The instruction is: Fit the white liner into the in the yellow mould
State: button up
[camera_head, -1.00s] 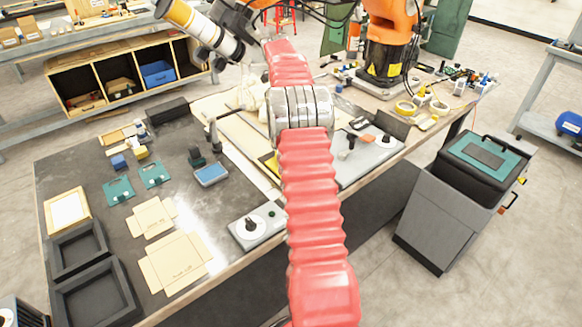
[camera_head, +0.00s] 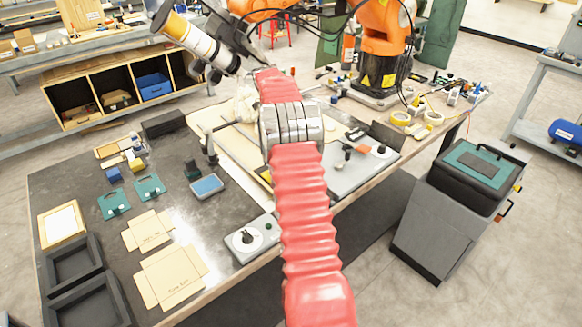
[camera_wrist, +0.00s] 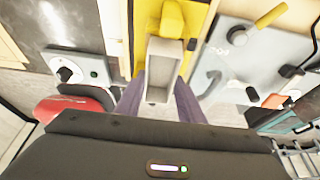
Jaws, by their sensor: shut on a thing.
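The white liner (camera_wrist: 158,97) is a pale open-topped trough, seen in the wrist view between the two purple-grey fingers of my gripper (camera_wrist: 160,98). My gripper is shut on its near end. The yellow mould (camera_wrist: 141,42) lies behind the liner in the wrist view, with a raised yellow block at its far end. The liner overlaps the mould in this view; I cannot tell whether they touch. In the head view my red-sleeved arm hides the gripper and liner, and only a yellow sliver (camera_head: 267,177) shows beside the arm.
A grey panel with a black knob (camera_head: 246,238) stands left of the arm at the table's front edge. A grey plate with a handle (camera_wrist: 235,60) lies to the right of the mould. Cardboard blanks (camera_head: 170,277) and black trays (camera_head: 72,262) lie on the left.

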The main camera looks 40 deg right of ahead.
jog(key=shift+s+f, duration=0.15)
jog(key=shift+f, duration=2.25)
jog(key=o, duration=0.7)
jog(key=shift+f, duration=0.1)
jog(key=shift+o, duration=0.2)
jog(key=shift+d, duration=0.1)
jog(key=shift+v, duration=6.05)
jog(key=shift+s, duration=0.1)
